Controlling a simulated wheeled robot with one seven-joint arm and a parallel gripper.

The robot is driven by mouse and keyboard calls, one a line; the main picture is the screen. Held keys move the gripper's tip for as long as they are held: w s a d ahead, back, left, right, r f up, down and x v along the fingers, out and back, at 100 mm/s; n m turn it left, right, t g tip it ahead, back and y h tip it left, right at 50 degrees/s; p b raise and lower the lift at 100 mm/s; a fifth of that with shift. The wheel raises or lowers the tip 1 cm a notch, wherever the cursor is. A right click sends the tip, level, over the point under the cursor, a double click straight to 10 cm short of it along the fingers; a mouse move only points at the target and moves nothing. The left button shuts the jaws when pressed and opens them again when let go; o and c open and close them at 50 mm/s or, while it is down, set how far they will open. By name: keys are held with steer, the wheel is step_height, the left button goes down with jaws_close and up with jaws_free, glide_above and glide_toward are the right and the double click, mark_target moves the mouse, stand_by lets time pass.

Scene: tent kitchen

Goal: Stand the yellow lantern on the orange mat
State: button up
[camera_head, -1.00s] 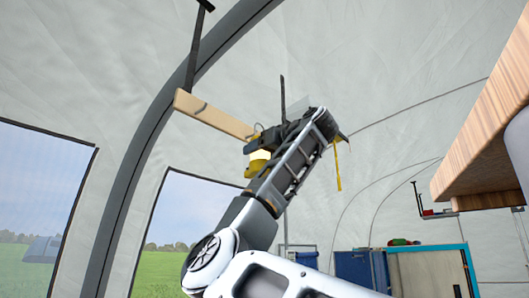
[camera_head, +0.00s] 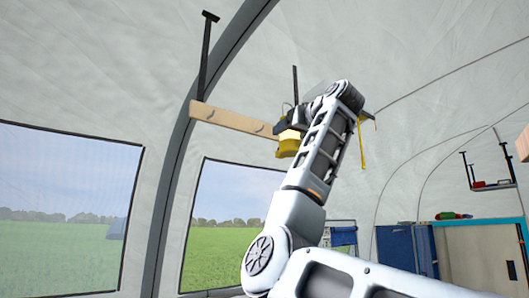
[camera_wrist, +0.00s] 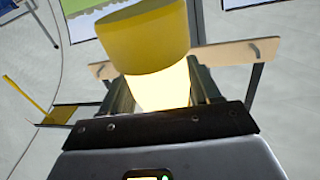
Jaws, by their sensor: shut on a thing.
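The yellow lantern (camera_head: 288,147) is up in the air in front of the tent wall, partly hidden by my arm. My gripper (camera_head: 294,127) is shut on it. In the wrist view the lantern's broad yellow end (camera_wrist: 147,38) and its glowing pale middle (camera_wrist: 160,88) show between the two fingers of my gripper (camera_wrist: 163,85). The fingers lie on either side of the glowing part. The orange mat is not seen in either view.
A wooden rail with hooks (camera_head: 220,115) hangs from a dark bracket close to the lantern's left. A thin yellow strip (camera_head: 362,148) hangs right of my arm. A blue cabinet (camera_head: 402,248) and a hanging shelf (camera_head: 492,185) stand at right. Windows (camera_head: 235,215) are at left.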

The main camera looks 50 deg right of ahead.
steer(key=shift+s+a, duration=0.1)
steer(key=shift+s, duration=0.05)
